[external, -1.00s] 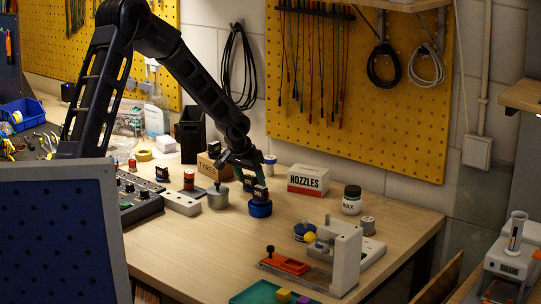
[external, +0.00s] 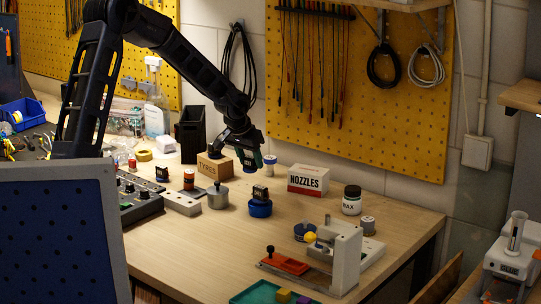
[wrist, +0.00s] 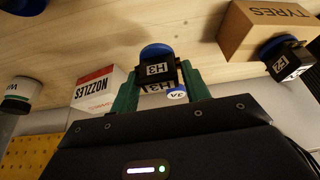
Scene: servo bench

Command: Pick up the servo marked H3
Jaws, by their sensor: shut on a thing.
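My gripper (external: 248,165) is shut on a black servo (wrist: 157,70) with a white label reading H3, between the green fingers in the wrist view. It is held in the air above the bench. In the external view, another dark device (external: 260,191) sits on a blue round stand (external: 260,209), below and right of my gripper. Its label is unreadable there.
A TYRES box (external: 213,167) stands left of my gripper, with another labelled servo (wrist: 290,62) by it in the wrist view. A NOZZLES box (external: 308,180) and a WAX jar (external: 351,200) stand to the right. A grey metal pot (external: 218,196) is nearby.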

